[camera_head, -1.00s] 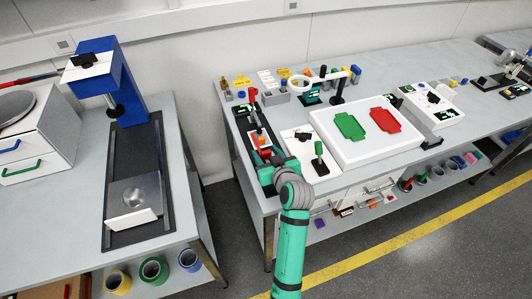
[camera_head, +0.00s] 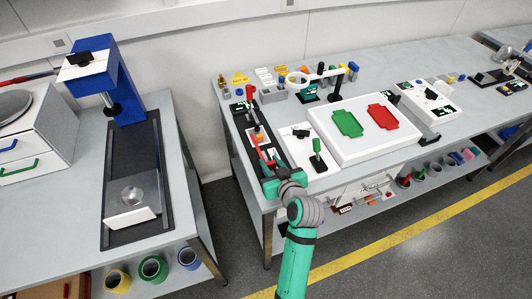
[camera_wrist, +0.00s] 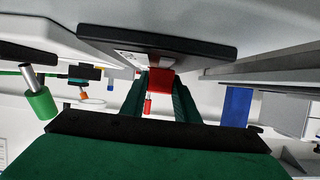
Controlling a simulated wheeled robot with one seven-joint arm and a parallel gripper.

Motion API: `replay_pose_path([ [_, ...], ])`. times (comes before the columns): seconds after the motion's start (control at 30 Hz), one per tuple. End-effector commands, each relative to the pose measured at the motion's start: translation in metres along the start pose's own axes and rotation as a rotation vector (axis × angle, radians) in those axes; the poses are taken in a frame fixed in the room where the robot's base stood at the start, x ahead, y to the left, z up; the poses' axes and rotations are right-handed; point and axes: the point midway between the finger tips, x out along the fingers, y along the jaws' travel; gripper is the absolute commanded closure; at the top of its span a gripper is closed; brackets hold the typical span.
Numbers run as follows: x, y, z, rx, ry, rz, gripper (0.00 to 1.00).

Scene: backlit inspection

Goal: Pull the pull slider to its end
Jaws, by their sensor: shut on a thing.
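The pull slider is on a long dark panel (camera_head: 237,137) at the left end of the far bench. In the wrist view its red grip block (camera_wrist: 160,82) sits between the green fingers of my gripper (camera_wrist: 160,100), under a dark plate (camera_wrist: 150,42). My gripper is shut on this red block. In the head view my gripper (camera_head: 270,180) is at the panel's near end, close to the bench's front edge. My own wrist and fingers hide the block there, and the slider's exact position on its track cannot be read.
A white plate with a green-handled lever (camera_head: 316,147) stands just right of the panel. A white board (camera_head: 350,155) with green and red shapes lies further right. A red-topped upright (camera_head: 251,92) is at the panel's far end. The blue press (camera_head: 118,80) stands left across a gap.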

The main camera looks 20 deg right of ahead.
Motion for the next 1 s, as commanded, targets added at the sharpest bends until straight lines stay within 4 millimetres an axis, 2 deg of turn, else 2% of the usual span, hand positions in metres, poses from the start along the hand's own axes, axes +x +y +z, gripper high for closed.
replay_pose_path([
  [0.1, -0.024, -0.001, 0.011, 0.002, -0.002, -0.002, 1.0],
  [0.23, -0.038, -0.001, 0.016, 0.002, 0.0, -0.001, 1.0],
  [0.6, -0.042, -0.002, 0.018, -0.001, -0.001, -0.004, 1.0],
  [0.63, -0.042, -0.002, 0.017, -0.001, -0.001, -0.004, 0.65],
  [0.7, -0.041, -0.004, 0.017, -0.002, -0.001, -0.007, 0.53],
  [1.0, -0.041, -0.005, 0.017, -0.003, 0.0, -0.008, 0.53],
])
